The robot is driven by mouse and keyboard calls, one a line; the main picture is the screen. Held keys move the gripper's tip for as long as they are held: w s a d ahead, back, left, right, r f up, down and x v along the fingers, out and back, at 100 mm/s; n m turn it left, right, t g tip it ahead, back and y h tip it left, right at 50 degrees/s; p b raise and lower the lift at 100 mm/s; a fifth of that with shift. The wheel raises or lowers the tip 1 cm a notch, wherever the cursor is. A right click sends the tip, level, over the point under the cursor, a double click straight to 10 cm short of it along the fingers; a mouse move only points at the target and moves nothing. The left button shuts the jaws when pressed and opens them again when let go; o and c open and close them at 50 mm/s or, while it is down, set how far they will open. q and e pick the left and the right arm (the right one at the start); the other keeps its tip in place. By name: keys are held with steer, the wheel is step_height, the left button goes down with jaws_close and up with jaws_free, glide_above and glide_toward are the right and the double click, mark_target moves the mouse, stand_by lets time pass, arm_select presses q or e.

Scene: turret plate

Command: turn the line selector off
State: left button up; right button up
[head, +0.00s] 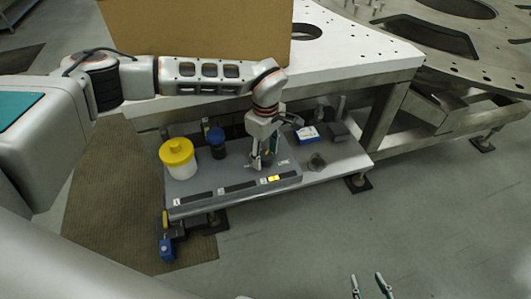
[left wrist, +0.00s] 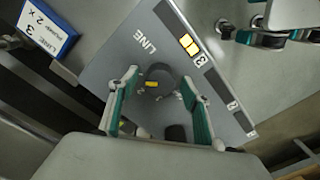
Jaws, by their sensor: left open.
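The line selector (left wrist: 165,76) is a dark round knob with a yellow mark on the grey panel (left wrist: 112,62), beside printed LINE lettering. In the left wrist view it sits between the fingers of my left gripper (left wrist: 160,77), which are apart on either side of it. I cannot tell whether either finger touches it. In the head view my left gripper (head: 262,158) points down over the right part of the panel (head: 225,198) and mostly hides the knob. My right gripper (head: 369,285) shows at the bottom edge of the head view, fingers apart and empty, away from the panel.
A white jar with a yellow lid (head: 178,155) and a dark blue-topped item (head: 216,141) stand left of my left gripper. A blue and white card or box (head: 306,134) and a dark round part (head: 316,161) lie to its right. Yellow tiles (head: 273,178) sit on the panel's front strip.

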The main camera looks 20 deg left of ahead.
arm_select(q)
steer(key=c, duration=1.1)
